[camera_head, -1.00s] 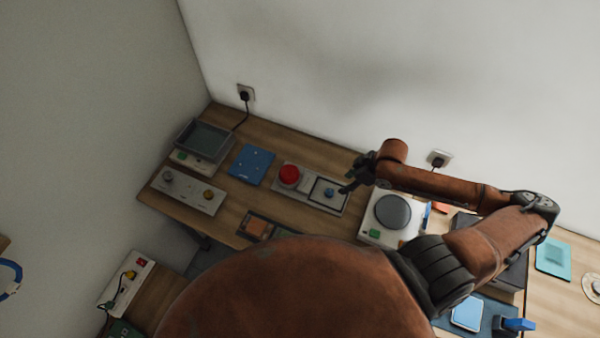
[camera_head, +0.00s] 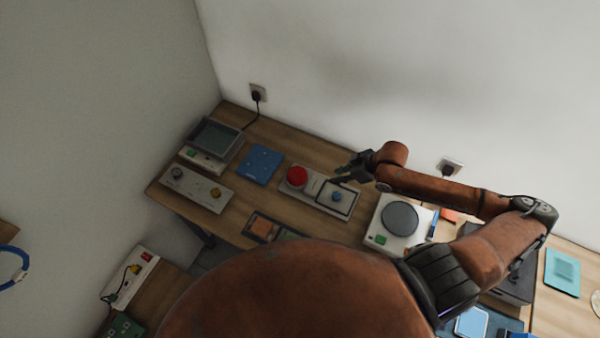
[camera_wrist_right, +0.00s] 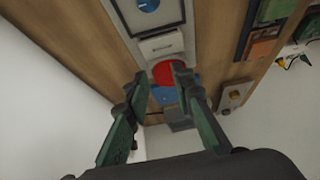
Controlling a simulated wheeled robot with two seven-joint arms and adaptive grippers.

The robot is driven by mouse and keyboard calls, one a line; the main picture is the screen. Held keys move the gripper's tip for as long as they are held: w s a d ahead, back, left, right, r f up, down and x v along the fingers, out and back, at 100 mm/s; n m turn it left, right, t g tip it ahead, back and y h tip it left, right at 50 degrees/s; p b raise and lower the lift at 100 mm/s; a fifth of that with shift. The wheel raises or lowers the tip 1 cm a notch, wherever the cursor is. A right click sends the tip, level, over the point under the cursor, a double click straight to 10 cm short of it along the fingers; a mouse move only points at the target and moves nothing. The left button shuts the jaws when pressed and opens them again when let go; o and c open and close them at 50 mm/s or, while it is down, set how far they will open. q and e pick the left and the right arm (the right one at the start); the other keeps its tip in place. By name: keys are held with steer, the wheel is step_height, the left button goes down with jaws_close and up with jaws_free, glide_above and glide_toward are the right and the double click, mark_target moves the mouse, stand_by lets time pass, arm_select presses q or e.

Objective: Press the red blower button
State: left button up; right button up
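The red button (camera_head: 297,176) is a round dome on a light grey panel (camera_head: 314,192) on the wooden bench. A small blue knob (camera_head: 337,197) in a dark-edged square sits at the panel's right end. My right gripper (camera_head: 340,174) is above the panel, to the right of the red button and apart from it. In the right wrist view the red button (camera_wrist_right: 162,71) shows between the two spread fingers (camera_wrist_right: 160,76), beyond their tips; the right finger covers part of it. The gripper is open and empty. My left gripper is not in view.
A blue plate (camera_head: 259,164) lies left of the panel. A grey knob panel (camera_head: 200,189) and a screen box (camera_head: 216,138) are farther left. A white unit with a dark disc (camera_head: 399,218) stands to the right. A wall rises behind the bench.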

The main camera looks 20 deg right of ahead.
steer(key=shift+t+y, duration=0.8)
steer(key=w+a+r, duration=0.1)
steer(key=w, duration=0.1)
steer(key=w+a+r, duration=0.1)
steer(key=a, duration=0.1)
steer(key=w+a+r, duration=0.1)
steer(key=w, duration=0.1)
steer(key=shift+w+a, duration=0.3)
steer(key=shift+a, duration=0.05)
steer(key=c, duration=0.5)
steer(key=shift+w+a+r, duration=0.1)
steer(key=shift+a, duration=0.05)
jaws_close()
steer(key=p, duration=0.1)
glide_above(295, 172)
steer(key=s+d, duration=0.2)
step_height(295, 172, down, 7)
steer(key=shift+s+a+r, duration=0.1)
steer(key=shift+a+r, duration=0.05)
step_height(295, 172, down, 3)
steer(key=shift+f+p, duration=0.2)
steer(key=shift+p, duration=0.1)
steer(key=shift+f, duration=0.5)
